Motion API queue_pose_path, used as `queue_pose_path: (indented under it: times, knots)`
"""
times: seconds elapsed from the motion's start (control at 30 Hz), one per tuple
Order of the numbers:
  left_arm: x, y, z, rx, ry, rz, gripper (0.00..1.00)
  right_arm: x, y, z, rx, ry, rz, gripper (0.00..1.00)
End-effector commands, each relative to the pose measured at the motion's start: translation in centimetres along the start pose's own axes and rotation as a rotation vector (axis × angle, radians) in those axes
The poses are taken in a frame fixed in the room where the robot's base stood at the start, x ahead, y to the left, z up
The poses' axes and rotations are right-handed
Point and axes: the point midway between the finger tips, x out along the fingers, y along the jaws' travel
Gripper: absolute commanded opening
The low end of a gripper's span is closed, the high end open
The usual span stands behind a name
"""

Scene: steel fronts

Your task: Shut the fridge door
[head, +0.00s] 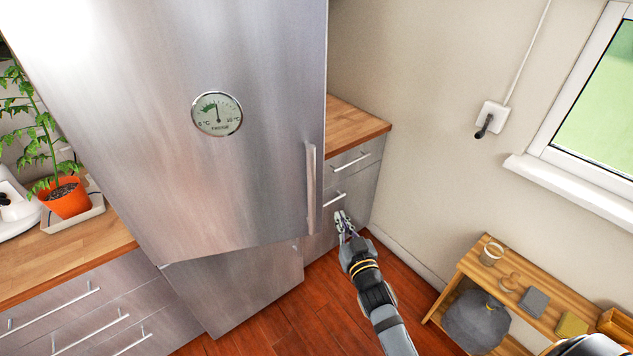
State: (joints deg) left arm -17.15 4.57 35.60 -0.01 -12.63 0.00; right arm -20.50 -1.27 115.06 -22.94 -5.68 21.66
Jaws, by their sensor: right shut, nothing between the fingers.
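The fridge door (255,165) is a tall brushed steel front with a round dial and a vertical bar handle (311,188) near its right edge. Its lower right corner juts out past the steel front below, so it looks slightly ajar, hinged at the left; the inside is hidden. My right gripper (343,222) is shut and empty, just right of the handle's lower end in the picture. It appears apart from the door, though depth is hard to judge. My left gripper is not in view.
A drawer cabinet with a wooden top (357,128) stands right of the fridge. A wooden bench (466,266) with small items and a grey sack (475,322) is at the lower right. A potted plant (66,198) stands on the left counter. Red wooden floor (285,325) shows between.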

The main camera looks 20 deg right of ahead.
Motion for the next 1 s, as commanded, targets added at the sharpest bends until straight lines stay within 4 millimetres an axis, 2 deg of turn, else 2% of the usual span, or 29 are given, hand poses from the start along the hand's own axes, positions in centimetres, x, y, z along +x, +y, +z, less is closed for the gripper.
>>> queue_pose_path:
  times: [0.07, 0.2, 0.33, 1.0]
  knots:
    - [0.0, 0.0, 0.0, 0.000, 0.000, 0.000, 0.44, 0.0, 0.0, -0.7, 0.001, 0.013, 0.001, 0.00]
    - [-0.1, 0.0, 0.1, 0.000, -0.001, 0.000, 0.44, 0.1, 0.0, -0.8, 0.001, 0.015, 0.000, 0.00]
    - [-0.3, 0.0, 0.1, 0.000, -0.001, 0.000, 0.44, 1.1, 0.0, -0.9, 0.000, 0.015, 0.000, 0.00]
    - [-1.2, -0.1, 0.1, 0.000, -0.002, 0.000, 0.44, 11.7, 0.0, -0.9, 0.000, 0.015, 0.000, 0.00]
